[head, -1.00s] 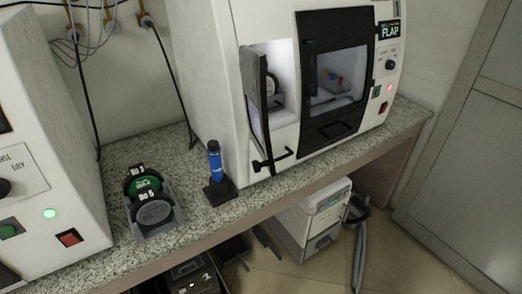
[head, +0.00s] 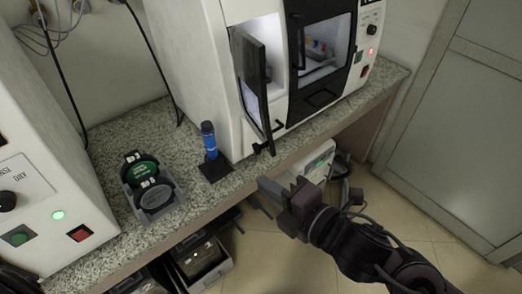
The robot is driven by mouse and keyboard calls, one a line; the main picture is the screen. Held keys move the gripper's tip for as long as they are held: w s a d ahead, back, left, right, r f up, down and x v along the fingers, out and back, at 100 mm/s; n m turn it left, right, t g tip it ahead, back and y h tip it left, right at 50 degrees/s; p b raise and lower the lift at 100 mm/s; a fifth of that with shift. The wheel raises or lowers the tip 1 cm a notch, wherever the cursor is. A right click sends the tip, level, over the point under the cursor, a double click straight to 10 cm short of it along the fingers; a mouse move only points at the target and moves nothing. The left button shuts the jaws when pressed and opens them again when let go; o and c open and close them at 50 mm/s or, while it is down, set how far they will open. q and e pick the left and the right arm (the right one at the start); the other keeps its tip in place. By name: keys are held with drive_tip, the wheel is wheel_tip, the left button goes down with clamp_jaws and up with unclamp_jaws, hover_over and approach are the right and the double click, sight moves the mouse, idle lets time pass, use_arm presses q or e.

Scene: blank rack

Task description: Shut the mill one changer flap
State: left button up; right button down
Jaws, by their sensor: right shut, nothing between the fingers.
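The mill (head: 205,60) is a white machine on the granite counter. Its changer flap (head: 252,85), a narrow dark-framed door on the left of the front, stands open and swung out toward me, with a lit opening behind it. A black bar handle (head: 268,138) sits at its lower end. My right gripper (head: 268,187) is shut and empty, in front of the counter edge, below and apart from the flap. My left gripper is not in view.
A blue bottle (head: 209,138) stands on a dark base left of the flap. A grey holder (head: 178,196) with two round blank cases sits further left. A second white machine (head: 50,170) is at the left. The floor in front is mostly open.

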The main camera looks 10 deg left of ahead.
drive_tip(key=p+x, duration=0.3)
drive_tip(key=x, duration=0.7)
drive_tip(key=w+d+p, duration=0.2)
drive_tip(key=d, duration=0.1)
drive_tip(key=shift+w+d+r, duration=0.15)
drive_tip(key=shift+w+r, duration=0.05)
drive_tip(key=shift+r, duration=0.05)
